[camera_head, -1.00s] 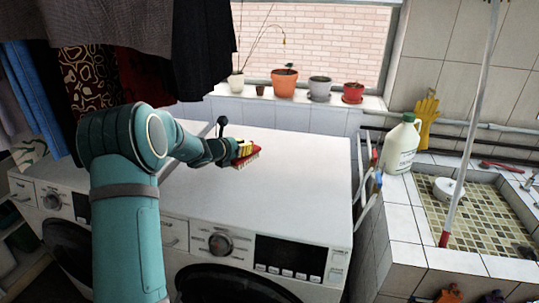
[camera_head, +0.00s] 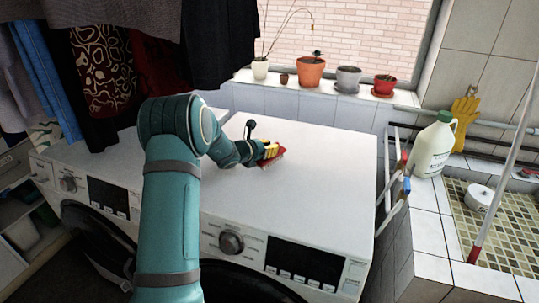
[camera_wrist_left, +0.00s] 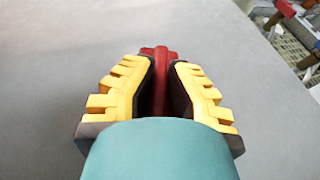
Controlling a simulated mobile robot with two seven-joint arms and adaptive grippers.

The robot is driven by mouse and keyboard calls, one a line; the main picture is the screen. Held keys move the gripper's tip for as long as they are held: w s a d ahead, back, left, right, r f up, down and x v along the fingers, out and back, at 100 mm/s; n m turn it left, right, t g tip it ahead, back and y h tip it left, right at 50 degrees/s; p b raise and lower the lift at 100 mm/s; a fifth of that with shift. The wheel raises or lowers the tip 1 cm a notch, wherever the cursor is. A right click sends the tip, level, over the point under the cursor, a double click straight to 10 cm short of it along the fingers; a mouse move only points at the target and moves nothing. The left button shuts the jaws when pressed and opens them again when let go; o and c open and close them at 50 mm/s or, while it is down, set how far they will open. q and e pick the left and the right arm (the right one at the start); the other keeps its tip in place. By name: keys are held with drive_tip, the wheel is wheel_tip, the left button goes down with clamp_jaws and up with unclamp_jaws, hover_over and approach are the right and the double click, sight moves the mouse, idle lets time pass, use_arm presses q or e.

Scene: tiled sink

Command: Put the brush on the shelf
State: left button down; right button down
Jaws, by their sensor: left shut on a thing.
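The red brush (camera_head: 272,160) with pale bristles is in my left gripper (camera_head: 267,152), over the white top of the washing machine. In the left wrist view the red brush (camera_wrist_left: 160,80) sits between the yellow-padded fingers of my left gripper (camera_wrist_left: 160,88), which are shut on it. The bristles face down in the head view; whether they touch the machine top I cannot tell. My right gripper is not in view.
The washing machine top (camera_head: 330,170) is otherwise clear. Potted plants (camera_head: 311,71) line the window sill behind. A white jug (camera_head: 433,147) stands right of the machine by the tiled sink (camera_head: 500,215). A pole leans in the sink. Clothes (camera_head: 105,85) hang at upper left.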

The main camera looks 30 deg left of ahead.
use_arm(q)
drive_tip(key=shift+f, duration=1.3)
drive_tip(key=shift+f+b, duration=0.2)
drive_tip(key=shift+b, duration=0.1)
drive_tip(key=c, duration=1.1)
unclamp_jaws()
drive_tip(key=shift+c, duration=0.2)
drive_tip(key=shift+r, duration=0.1)
